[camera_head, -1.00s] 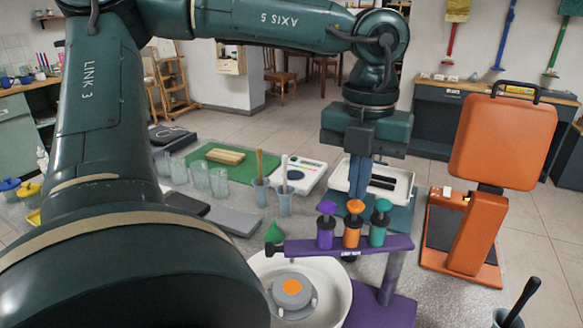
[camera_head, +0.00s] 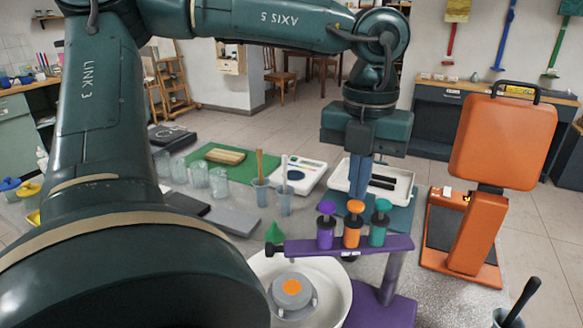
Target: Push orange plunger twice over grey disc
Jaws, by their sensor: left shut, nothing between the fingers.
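The orange plunger (camera_head: 353,224) stands upright in the purple rack (camera_head: 395,243), between a purple plunger (camera_head: 326,225) and a teal plunger (camera_head: 379,222). Below and left of it, the grey disc (camera_head: 292,298) with an orange spot on top sits in a white bowl (camera_head: 342,300). My left gripper (camera_head: 358,188) points down above and behind the orange plunger's knob. Its blue fingers are together and empty. The knob hides part of the fingertips, so I cannot tell whether they touch it. My right gripper is not in view.
A green funnel (camera_head: 275,231) is left of the rack. Behind are beakers, two cups with pestles, a scale (camera_head: 298,177) and a white tray (camera_head: 398,192). An orange press-like device (camera_head: 490,190) stands at right. A dark-handled cup (camera_head: 508,318) is at the lower right.

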